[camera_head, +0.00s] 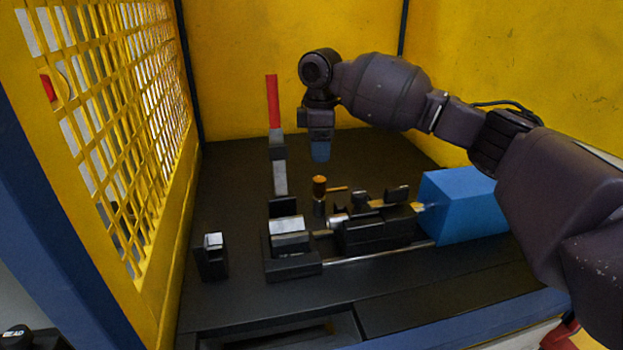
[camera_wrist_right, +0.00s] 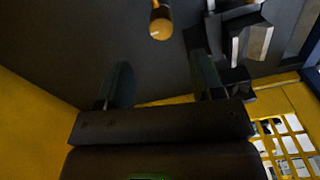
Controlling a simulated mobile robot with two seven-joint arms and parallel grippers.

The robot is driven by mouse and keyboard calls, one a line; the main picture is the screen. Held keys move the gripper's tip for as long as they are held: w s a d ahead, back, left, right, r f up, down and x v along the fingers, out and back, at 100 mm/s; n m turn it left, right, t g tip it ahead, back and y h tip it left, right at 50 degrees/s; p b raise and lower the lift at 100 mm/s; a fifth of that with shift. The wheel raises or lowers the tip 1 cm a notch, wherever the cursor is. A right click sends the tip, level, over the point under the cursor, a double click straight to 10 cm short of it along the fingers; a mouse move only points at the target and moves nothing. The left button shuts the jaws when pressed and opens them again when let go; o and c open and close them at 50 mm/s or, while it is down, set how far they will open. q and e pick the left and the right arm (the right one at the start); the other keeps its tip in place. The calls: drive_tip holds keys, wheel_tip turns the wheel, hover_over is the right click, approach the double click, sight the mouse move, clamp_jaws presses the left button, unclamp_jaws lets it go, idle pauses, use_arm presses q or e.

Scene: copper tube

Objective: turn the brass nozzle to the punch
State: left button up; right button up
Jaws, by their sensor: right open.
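A small orange-brown, brass-like cylinder (camera_head: 319,186) stands upright on a dark post at mid-table, with a thin brass rod beside it pointing right; I take it for the nozzle. Its orange end shows at the top of the right wrist view (camera_wrist_right: 160,22). My right gripper (camera_head: 320,152) points down above and a little behind it, apart from it. In the wrist view its two fingers (camera_wrist_right: 163,78) are spread with nothing between them. A dark clamp block (camera_head: 375,232) holds small metal parts; I cannot tell which is the punch. My left gripper is out of view.
A red-handled lever (camera_head: 272,105) stands left of the gripper. A metal-topped fixture (camera_head: 289,238) and a small black block (camera_head: 211,257) are nearer. A blue box (camera_head: 462,207) is at right. Yellow mesh (camera_head: 110,120) and yellow walls enclose the table; its back is mostly bare.

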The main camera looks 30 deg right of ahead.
sight(320, 179)
wheel_tip(320, 179, down, 11)
drive_tip(key=shift+s+r+b, duration=0.1)
drive_tip(key=shift+r+b, duration=0.1)
drive_tip(key=shift+b, duration=0.6)
clamp_jaws()
